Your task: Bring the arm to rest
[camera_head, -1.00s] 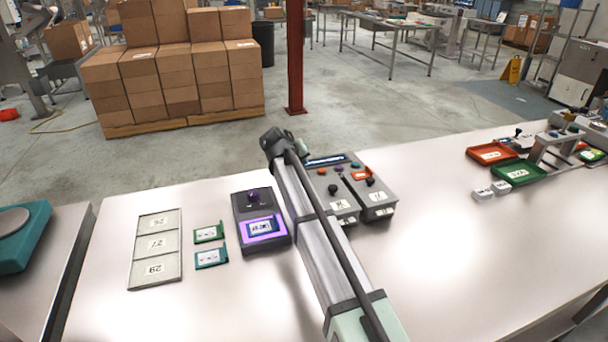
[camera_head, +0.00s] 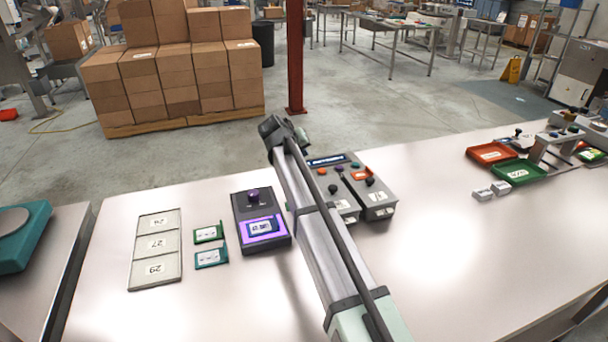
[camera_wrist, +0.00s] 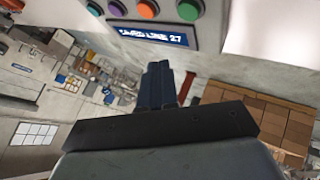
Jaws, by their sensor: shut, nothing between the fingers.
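My gripper shows in the wrist view (camera_wrist: 160,84) with its dark fingers together and nothing between them. In the head view my arm reaches forward over the metal table (camera_head: 430,260), and the fingers are hidden behind its end. The arm's end is raised in front of the grey control box (camera_head: 355,185) with coloured buttons and dark knobs. In the wrist view the box's display (camera_wrist: 155,35) reads "LINE 27", with a row of coloured buttons above it. I cannot tell how far the fingers are from the box.
At right are a red tray (camera_head: 478,148), a green tray (camera_head: 530,178) and small white blocks (camera_head: 483,195). The table's right front is clear.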

